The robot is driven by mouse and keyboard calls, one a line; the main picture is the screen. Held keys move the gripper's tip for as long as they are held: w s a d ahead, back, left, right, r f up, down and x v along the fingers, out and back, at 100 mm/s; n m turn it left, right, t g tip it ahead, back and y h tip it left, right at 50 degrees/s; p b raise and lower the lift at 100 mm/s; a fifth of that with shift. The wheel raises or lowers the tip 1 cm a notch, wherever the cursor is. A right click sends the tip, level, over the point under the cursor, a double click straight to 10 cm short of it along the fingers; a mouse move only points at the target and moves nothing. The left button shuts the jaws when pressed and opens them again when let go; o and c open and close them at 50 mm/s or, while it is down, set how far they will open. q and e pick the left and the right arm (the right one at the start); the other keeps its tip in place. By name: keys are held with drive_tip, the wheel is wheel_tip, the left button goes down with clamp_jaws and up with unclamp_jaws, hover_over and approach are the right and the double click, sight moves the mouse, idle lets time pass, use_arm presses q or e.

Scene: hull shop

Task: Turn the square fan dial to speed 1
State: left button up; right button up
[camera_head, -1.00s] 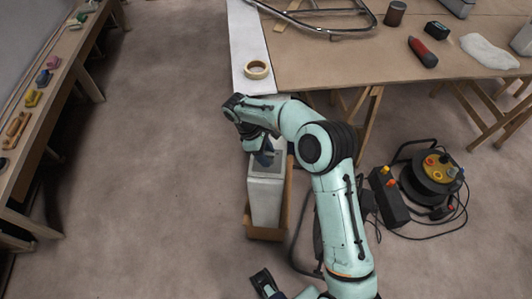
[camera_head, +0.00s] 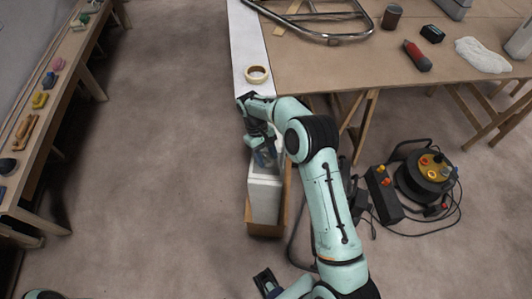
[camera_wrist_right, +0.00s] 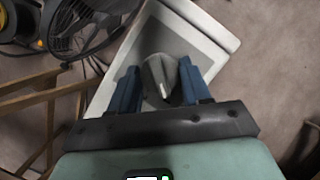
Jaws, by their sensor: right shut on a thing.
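A pale, upright box-like unit (camera_head: 264,198) stands on the floor near the table's corner. The right wrist view shows its light square face (camera_wrist_right: 205,35) with a grey dial (camera_wrist_right: 158,72) in a recess. The dial has a raised ridge. My right gripper (camera_head: 262,152) is over the top of this unit. In the right wrist view its two blue fingers (camera_wrist_right: 160,88) stand on either side of the dial, shut on it. No speed marks can be read, so the dial's setting is unclear.
A tape roll (camera_head: 257,75) lies on the table (camera_head: 330,65) just beyond. A cable reel (camera_head: 426,174) and trailing cable lie to the right. A round caged fan (camera_wrist_right: 88,35) shows in the wrist view. Floor at left is clear.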

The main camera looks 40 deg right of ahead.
use_arm(q)
drive_tip(key=shift+w+r, duration=0.15)
drive_tip(key=shift+r, duration=0.3)
use_arm(e)
drive_tip(key=shift+r+m, duration=0.1)
drive_tip(key=shift+m, duration=0.5)
use_arm(q)
drive_tip(key=shift+p, duration=0.3)
use_arm(e)
drive_tip(key=o, duration=1)
drive_tip(key=shift+o, duration=0.2)
use_arm(q)
drive_tip(key=r+p, duration=0.1)
drive_tip(key=w+r+p, duration=0.2)
drive_tip(key=shift+r, duration=0.35)
use_arm(e)
drive_tip(key=v, duration=1.3)
drive_tip(key=shift+d+r, duration=0.15)
drive_tip(key=shift+d, duration=0.15)
use_arm(q)
drive_tip(key=shift+s, duration=0.15)
use_arm(e)
drive_tip(key=shift+s, duration=0.1)
